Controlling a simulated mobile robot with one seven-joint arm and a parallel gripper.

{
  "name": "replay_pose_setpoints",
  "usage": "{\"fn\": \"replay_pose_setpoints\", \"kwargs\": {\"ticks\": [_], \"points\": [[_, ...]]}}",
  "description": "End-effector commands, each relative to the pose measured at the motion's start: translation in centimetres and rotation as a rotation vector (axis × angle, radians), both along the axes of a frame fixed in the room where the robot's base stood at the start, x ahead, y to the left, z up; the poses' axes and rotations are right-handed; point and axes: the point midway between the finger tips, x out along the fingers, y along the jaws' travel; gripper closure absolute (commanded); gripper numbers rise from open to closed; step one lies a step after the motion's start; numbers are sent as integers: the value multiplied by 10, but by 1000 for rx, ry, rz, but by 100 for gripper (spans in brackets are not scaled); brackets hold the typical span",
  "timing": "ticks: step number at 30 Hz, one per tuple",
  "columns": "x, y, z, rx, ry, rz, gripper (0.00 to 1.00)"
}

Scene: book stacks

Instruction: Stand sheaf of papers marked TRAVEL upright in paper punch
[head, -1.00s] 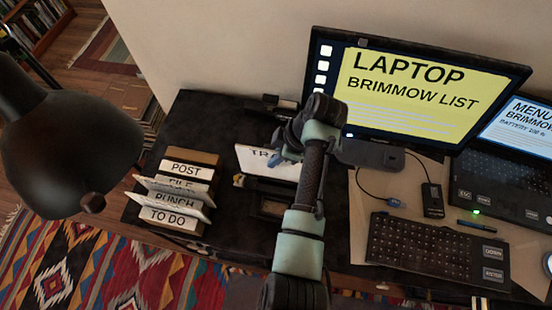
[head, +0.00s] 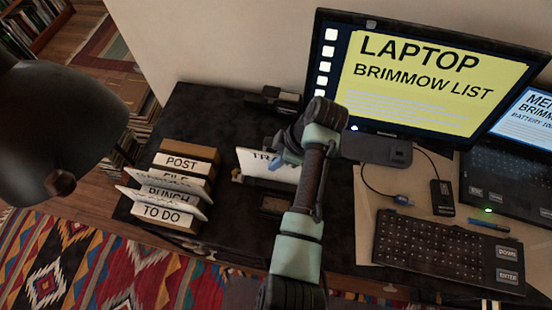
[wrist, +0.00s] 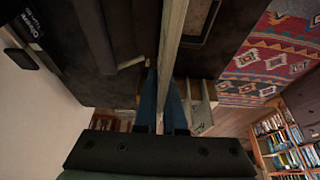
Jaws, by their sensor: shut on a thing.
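The white sheaf of papers (head: 256,167) stands on edge in the head view; only the start of its marking, "TRA", shows, and my arm hides its right part. In the wrist view the sheaf (wrist: 173,40) is a thin pale strip seen edge-on. My gripper (wrist: 162,100) is shut on it, with a blue finger on each side. A low dark object (head: 237,176) shows at the sheaf's lower left edge; it may be the paper punch, but its shape is mostly hidden. I cannot tell whether the sheaf touches it.
A sorter with cards labelled POST, FILE, PUNCH (head: 165,194) and TO DO stands at left. A monitor (head: 420,80), keyboard (head: 440,245) and laptop fill the right. A dark device (head: 275,100) lies at the back.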

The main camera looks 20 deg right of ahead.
Motion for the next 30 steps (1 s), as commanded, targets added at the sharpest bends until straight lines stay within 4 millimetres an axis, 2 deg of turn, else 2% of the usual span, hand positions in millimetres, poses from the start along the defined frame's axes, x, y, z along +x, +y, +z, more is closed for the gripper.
{"fn": "replay_pose_setpoints", "kwargs": {"ticks": [1,16,30], "points": [[0,0,-7,0,0,0,100],[0,0,-40,-1,-1,0,100],[0,0,-45,-1,-1,1,100]]}}
